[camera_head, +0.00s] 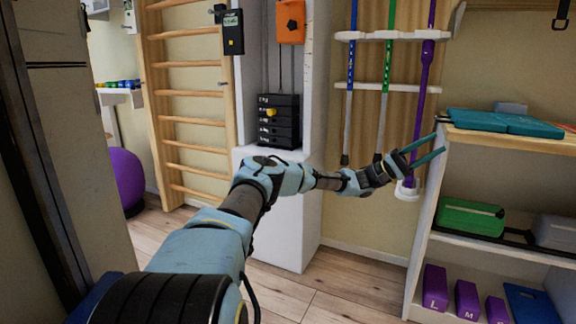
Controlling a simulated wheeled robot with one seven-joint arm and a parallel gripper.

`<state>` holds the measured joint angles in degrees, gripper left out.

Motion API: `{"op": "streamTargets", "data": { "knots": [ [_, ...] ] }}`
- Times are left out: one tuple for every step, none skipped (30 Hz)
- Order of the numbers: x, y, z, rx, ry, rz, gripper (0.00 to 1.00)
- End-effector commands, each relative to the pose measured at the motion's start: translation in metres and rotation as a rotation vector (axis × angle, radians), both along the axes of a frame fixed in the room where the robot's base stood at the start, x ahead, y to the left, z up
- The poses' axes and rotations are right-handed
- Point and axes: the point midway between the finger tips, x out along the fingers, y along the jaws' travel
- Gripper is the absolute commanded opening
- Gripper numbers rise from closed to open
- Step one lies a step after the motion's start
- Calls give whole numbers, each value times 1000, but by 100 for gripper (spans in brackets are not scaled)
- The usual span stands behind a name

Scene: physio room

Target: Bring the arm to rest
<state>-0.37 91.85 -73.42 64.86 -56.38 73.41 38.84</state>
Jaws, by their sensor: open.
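My arm (205,245) reaches forward from the bottom left toward the middle right, with light blue and dark links. My gripper (428,152) is at its far end, beside the left edge of the wooden-topped shelf. Its two teal fingers are spread apart and point right. I see nothing between them. The fingertips are close to the shelf's top corner; whether they touch it I cannot tell.
The shelf unit (421,255) at right holds teal pads (500,122), a green case (470,218) and purple blocks (466,300). Poles (387,75) hang behind my gripper. A weight-stack column (275,215), wall bars (190,115) and a purple ball (126,180) stand further left.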

Motion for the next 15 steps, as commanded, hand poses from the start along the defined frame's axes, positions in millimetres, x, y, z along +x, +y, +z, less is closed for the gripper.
{"op": "streamTargets", "data": {
  "knots": [
    [0,0,0,0,0,0,41],
    [-4,-2,1,13,-8,-9,41],
    [-8,-4,1,26,-16,-18,41],
    [-11,-6,0,34,-21,-24,41],
    [-14,-7,-1,44,-26,-30,41],
    [-18,-9,-1,59,-34,-39,41],
    [-21,-11,-2,70,-41,-45,41],
    [-25,-13,-2,81,-47,-52,41],
    [-29,-14,-3,96,-54,-61,41],
    [-33,-16,-4,110,-60,-69,41],
    [-36,-18,-5,124,-67,-77,41],
    [-42,-20,-6,143,-79,-88,41],
    [-47,-22,-8,159,-89,-98,41],
    [-52,-24,-9,180,-99,-108,41],
    [-59,-26,-11,206,-112,-120,41]
  ]
}}
